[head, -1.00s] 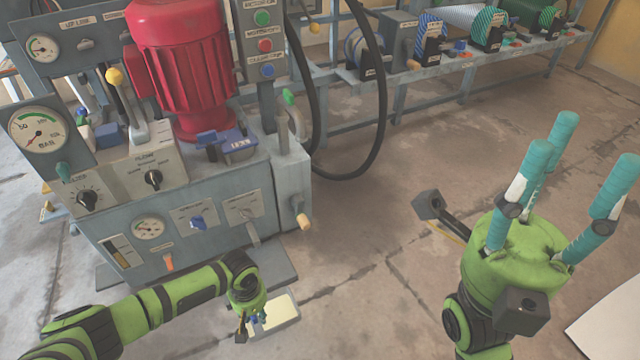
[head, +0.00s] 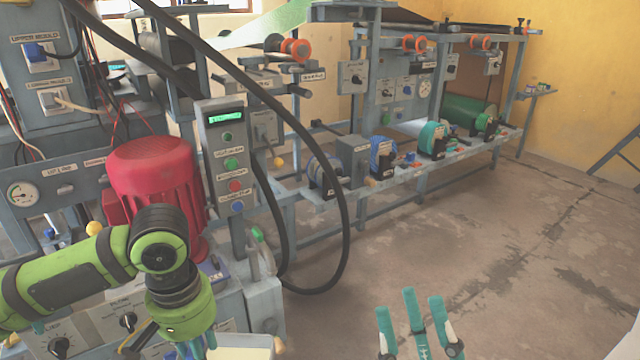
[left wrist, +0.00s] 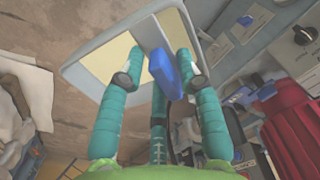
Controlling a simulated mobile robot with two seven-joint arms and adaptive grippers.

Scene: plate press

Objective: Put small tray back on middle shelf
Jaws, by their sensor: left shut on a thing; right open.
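The small tray has a grey rim and a cream inside. In the head view only part of the tray (head: 240,352) shows at the bottom edge, below my left wrist; the left fingers are mostly hidden there. My right gripper (head: 412,318) is open and empty, fingers pointing up, at the bottom of the head view. I cannot make out the middle shelf.
The press with its red motor (head: 158,185) and control panel (head: 228,160) stands close behind my left arm. A black hose (head: 335,230) loops down beside it. A long bench (head: 400,190) with several coloured rolls runs behind. The concrete floor (head: 500,260) at right is clear.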

